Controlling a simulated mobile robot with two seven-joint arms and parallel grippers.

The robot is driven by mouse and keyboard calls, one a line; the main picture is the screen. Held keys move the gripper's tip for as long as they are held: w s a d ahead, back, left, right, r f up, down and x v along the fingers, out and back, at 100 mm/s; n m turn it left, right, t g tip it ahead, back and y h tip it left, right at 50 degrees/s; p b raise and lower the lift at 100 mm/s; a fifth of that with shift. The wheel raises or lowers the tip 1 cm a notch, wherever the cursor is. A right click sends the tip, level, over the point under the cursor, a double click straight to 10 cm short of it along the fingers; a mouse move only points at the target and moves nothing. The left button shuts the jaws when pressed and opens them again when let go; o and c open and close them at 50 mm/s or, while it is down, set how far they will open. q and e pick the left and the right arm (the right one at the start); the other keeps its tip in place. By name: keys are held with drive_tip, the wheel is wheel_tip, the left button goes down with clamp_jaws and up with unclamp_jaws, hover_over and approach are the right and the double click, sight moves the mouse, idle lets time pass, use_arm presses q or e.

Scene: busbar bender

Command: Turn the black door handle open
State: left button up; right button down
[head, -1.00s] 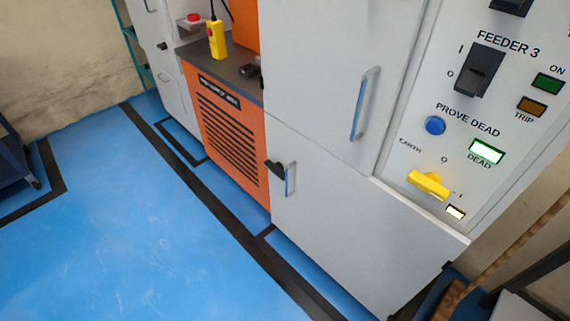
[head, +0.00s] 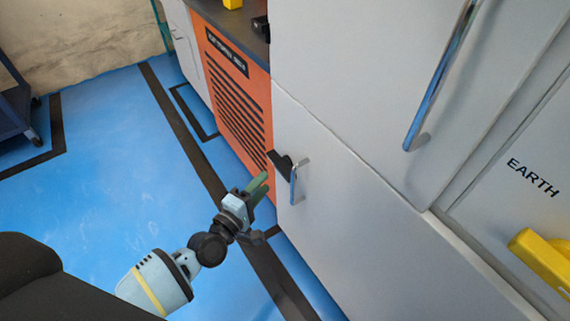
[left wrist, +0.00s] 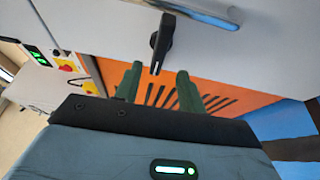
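The black door handle (head: 280,162) sits at the left edge of the lower grey cabinet door (head: 350,210), beside a small metal pull handle (head: 296,182). My left gripper (head: 259,187) is just left of and below the black handle, apart from it. In the left wrist view the black handle (left wrist: 161,42) hangs from its round mount, ahead of the gap between my green fingers (left wrist: 158,85). The fingers are spread, with nothing between them. My right gripper is not in view.
An orange cabinet (head: 232,100) with a slotted front stands left of the grey door. A long metal handle (head: 440,75) is on the upper door. A yellow earth switch (head: 545,262) is at the right. Blue floor (head: 90,190) lies open at left; a dark cart (head: 18,110) stands beyond.

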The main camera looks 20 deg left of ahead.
sight(277, 168)
use_arm(q)
drive_tip(key=b+x, duration=0.1)
drive_tip(key=x, duration=0.6)
drive_tip(key=shift+w+d, duration=0.15)
drive_tip(key=shift+w, duration=0.1)
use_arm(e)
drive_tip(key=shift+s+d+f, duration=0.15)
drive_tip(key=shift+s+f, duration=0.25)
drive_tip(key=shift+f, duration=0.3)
use_arm(q)
drive_tip(key=shift+c, duration=0.3)
